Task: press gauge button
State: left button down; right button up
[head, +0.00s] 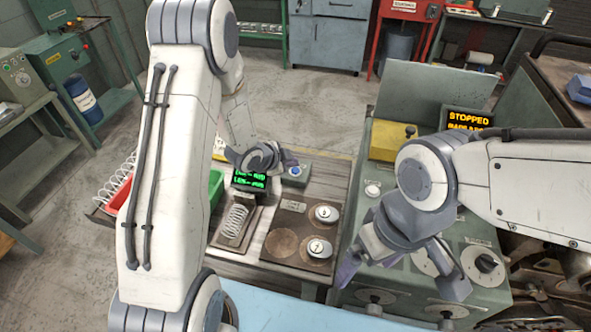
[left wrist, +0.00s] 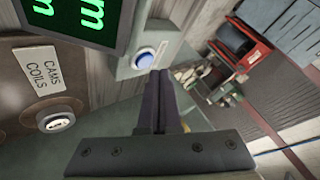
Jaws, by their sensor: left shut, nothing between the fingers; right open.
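The gauge button (head: 295,170) is a blue cap on a small grey box beside the gauge's black display (head: 249,181) with green text. In the left wrist view the button (left wrist: 144,57) shows with a pale ring, and the display (left wrist: 108,22) is cut off at the top. My left gripper (head: 284,160) is shut and empty, close to the button box. In the left wrist view its fingertips (left wrist: 159,76) are just below and right of the button; I cannot tell whether they touch the box. My right gripper (head: 402,276) is open and empty over the green machine.
A spring (head: 235,221) lies on a plate before the display. Round cams (head: 320,248) sit on a brown board to the right. A green bin (head: 215,190) and a red bin (head: 119,195) stand left. The coiler screen (head: 467,118) reads STOPPED.

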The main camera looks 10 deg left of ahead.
dwell(0.7)
pick_arm(q)
jog(key=shift+f+b, duration=0.4)
jog(key=shift+b, duration=0.1)
jog(key=shift+f+b, duration=0.35)
jog(key=shift+f, duration=0.05)
dwell(0.4)
jog(key=shift+r, duration=0.1)
jog(key=shift+r+p, duration=0.6)
jog(key=shift+r, duration=0.1)
jog(key=shift+r, duration=0.1)
notch_tip(320, 180, up, 5)
jog(key=p, duration=0.4)
